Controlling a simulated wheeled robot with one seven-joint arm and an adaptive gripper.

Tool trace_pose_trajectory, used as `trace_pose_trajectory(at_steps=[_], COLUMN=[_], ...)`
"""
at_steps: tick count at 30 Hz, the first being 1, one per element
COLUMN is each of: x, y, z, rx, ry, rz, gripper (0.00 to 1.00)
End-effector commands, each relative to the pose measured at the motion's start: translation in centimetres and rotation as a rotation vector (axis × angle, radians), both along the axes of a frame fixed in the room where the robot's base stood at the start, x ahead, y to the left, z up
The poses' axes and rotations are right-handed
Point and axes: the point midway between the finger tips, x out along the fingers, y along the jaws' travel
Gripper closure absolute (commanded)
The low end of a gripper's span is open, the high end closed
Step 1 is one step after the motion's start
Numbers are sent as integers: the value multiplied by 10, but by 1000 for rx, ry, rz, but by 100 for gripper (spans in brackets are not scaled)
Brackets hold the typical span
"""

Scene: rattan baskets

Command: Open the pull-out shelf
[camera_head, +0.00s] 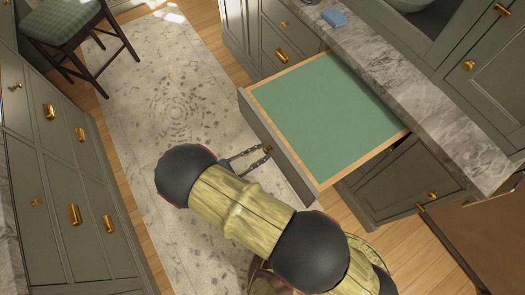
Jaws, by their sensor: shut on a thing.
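The pull-out shelf (325,115) sticks well out from under the marble counter. It has a flat green surface, a light wood rim and a grey-green front panel (285,155). My gripper (263,154) reaches the outer face of this front panel near its middle. Its dark fingers are shut on the small brass handle, which is mostly hidden between them. My arm comes in from the bottom of the view.
The marble counter (410,85) runs along the right, with a blue sponge-like block (334,17) on it. Cabinets (65,190) with brass handles stand at left. A chair (75,30) is at top left.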

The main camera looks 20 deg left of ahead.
Motion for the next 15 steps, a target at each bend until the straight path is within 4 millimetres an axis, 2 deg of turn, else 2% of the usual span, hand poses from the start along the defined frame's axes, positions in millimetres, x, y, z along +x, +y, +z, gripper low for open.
trace_pose_trajectory(at_steps=[5, 6, 15], x=[0, 0, 0], y=[0, 0, 0], z=[0, 0, 0], rx=[1, 1, 1], ry=[1, 1, 1], rz=[0, 0, 0], gripper=[100, 76, 59])
